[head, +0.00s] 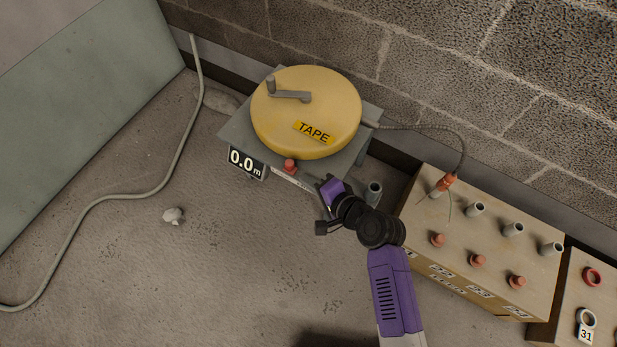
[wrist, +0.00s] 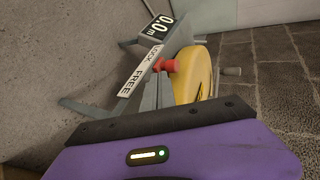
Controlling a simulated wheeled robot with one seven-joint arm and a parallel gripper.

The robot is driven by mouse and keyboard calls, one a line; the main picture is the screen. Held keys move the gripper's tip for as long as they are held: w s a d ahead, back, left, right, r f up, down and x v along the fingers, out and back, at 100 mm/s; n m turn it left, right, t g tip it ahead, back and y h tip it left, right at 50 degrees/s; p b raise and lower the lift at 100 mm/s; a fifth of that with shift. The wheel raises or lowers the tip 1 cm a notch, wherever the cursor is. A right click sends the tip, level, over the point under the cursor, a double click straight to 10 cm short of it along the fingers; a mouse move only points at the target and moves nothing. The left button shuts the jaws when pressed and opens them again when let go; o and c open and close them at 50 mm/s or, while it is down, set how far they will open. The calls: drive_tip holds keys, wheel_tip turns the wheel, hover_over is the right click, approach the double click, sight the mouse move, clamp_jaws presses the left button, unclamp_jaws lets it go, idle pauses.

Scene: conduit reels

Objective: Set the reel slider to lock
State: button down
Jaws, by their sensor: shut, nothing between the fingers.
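The reel slider's red knob (head: 290,165) stands at the front edge of the yellow tape reel's grey stand (head: 235,122). In the wrist view the knob (wrist: 167,66) is beside a white strip (wrist: 140,74) reading LOCK at the display end and FREE at the other. It appears near the middle of the strip; its exact setting is unclear. My gripper (head: 325,186) is shut and empty, to the right of the knob and apart from it, by the stand's front right corner. The gripper's purple body fills the bottom of the wrist view.
The yellow reel (head: 305,110) has a grey crank on top. A display (head: 245,162) reads 0.0 m. A wooden box (head: 480,245) with pipe stubs and orange plugs is to the right. A pale cable (head: 130,196) lies left. Floor in front is mostly clear.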

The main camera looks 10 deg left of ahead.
drive_tip(key=p+v, duration=0.3)
drive_tip(key=v, duration=0.7)
idle(0.4)
drive_tip(key=w+d+r+t+h, duration=0.1)
drive_tip(key=w+d+r+t, duration=0.1)
drive_tip(key=w+d+r, duration=0.15)
drive_tip(key=s+d+r+n+t+h, duration=0.3)
drive_tip(key=s+d+r+t+h, duration=0.25)
drive_tip(key=d, duration=0.45)
drive_tip(key=s+d+r+n+h+p, duration=0.15)
drive_tip(key=s+r, duration=0.25)
drive_tip(key=s, duration=0.4)
drive_tip(key=s+d+r+n+b, duration=0.1)
drive_tip(key=s+d+r+n, duration=0.2)
drive_tip(key=s, duration=0.5)
drive_tip(key=s+d+r+h+p, duration=0.1)
drive_tip(key=s+d+r, duration=0.1)
drive_tip(key=s+r, duration=0.45)
wheel_tip(320, 180, up, 21)
drive_tip(key=s+p, duration=0.1)
drive_tip(key=p, duration=2.2)
drive_tip(key=shift+s+r, duration=0.2)
drive_tip(key=shift+s, duration=0.05)
